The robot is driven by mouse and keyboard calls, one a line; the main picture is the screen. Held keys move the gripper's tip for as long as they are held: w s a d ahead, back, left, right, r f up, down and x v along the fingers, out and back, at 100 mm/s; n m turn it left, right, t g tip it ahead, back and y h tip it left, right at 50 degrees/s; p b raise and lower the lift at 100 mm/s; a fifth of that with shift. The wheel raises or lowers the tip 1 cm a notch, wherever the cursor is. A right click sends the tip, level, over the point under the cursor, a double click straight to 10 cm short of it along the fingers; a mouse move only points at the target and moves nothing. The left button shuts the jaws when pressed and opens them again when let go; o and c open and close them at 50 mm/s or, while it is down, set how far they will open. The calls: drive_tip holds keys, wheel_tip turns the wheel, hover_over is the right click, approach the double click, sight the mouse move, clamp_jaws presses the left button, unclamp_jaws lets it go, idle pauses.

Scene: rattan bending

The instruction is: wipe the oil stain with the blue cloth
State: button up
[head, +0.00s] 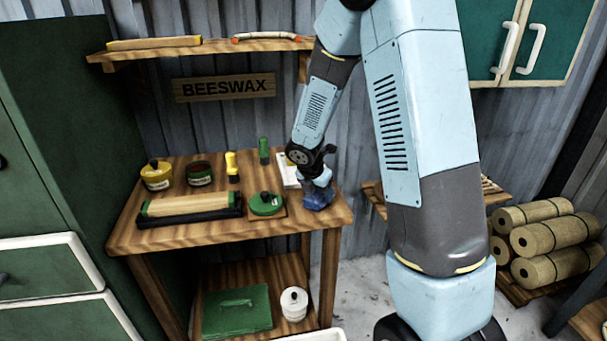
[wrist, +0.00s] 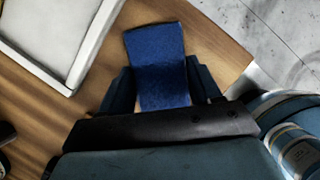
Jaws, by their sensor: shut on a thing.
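The blue cloth (head: 319,197) is at the right end of the wooden workbench (head: 230,238), at the end of my arm. My gripper (wrist: 163,88) is shut on the blue cloth (wrist: 160,55), which sits between its two fingers in the wrist view. The cloth is low over the bench top, close to its right edge; I cannot tell whether it touches the wood. No oil stain can be made out; my gripper and the cloth may hide it.
A white-edged tray or sheet (wrist: 72,75) lies beside the cloth. A green round tin (head: 266,204), a wood roll (head: 188,205), a yellow-lidded jar (head: 157,176) and small bottles stand to the left. A shelf (head: 205,48) hangs above.

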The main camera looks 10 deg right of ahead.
sight(307, 196)
drive_tip(key=shift+a+f, duration=0.1)
drive_tip(key=shift+a, duration=1.85)
drive_tip(key=shift+a+r, duration=0.2)
drive_tip(key=shift+r, duration=0.1)
drive_tip(key=shift+d+r, duration=0.15)
drive_tip(key=shift+r, duration=3.35)
drive_tip(key=shift+s+r, duration=0.1)
drive_tip(key=shift+s, duration=0.1)
drive_tip(key=shift+d, duration=0.1)
